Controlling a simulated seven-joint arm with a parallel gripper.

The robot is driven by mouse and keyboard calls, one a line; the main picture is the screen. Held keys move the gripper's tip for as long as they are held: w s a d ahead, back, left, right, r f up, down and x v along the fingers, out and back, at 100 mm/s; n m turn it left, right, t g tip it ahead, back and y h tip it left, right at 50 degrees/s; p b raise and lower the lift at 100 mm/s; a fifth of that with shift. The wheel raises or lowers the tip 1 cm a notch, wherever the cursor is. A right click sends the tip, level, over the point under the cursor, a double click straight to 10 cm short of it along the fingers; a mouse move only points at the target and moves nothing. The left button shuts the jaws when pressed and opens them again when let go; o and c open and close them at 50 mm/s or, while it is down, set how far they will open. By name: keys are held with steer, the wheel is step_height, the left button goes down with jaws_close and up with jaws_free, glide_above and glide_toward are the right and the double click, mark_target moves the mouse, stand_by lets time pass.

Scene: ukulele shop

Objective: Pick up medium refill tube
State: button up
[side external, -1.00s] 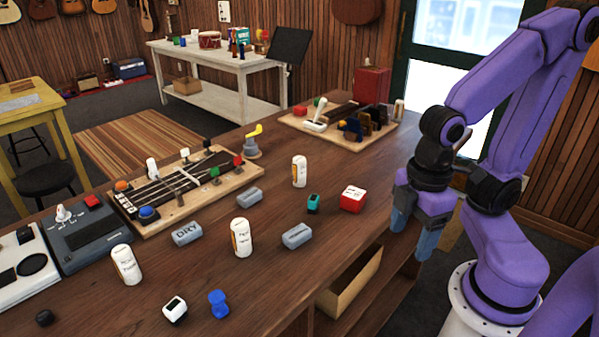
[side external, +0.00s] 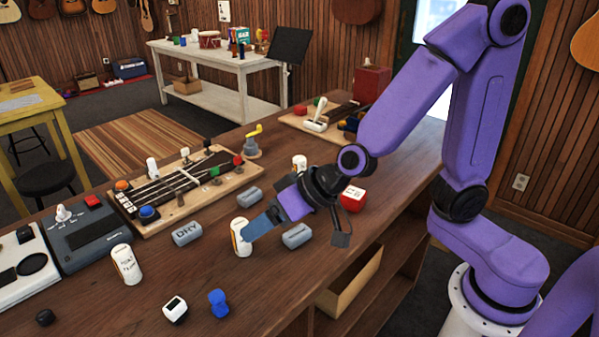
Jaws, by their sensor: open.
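Three white upright tubes with printed labels stand on the brown table: a left tube (side external: 125,266), a middle tube (side external: 239,240) and a right tube (side external: 299,161). Their labels are too small to read, so I cannot tell which is the medium refill tube. My gripper (side external: 252,231) is open, low over the table, its blue-grey fingers pointing left at the middle tube. The fingers overlap that tube's right side in the picture; I cannot tell whether they touch it. My wrist hides part of the right tube.
Grey cylinders lie around the middle tube, one marked DRY (side external: 187,234), one behind (side external: 249,195) and one to the right (side external: 297,237). A red-and-white block (side external: 353,198) sits beside my wrist. A blue piece (side external: 218,303) and a white-and-black block (side external: 175,310) are in front.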

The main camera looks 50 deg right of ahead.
steer(key=w+d+m+t+h, duration=0.3)
steer(key=w+d+m+h, duration=0.2)
steer(key=w+d+h, duration=0.15)
steer(key=m+h, duration=0.5)
steer(key=h, duration=0.3)
glide_toward(299, 162)
steer(key=shift+g, duration=0.3)
steer(key=x, duration=0.8)
steer(key=shift+w+d+r, duration=0.1)
steer(key=shift+w+r, duration=0.05)
steer(key=shift+w, duration=0.05)
steer(key=shift+x, duration=2.7)
steer(key=shift+s, duration=0.1)
steer(key=c, duration=1.1)
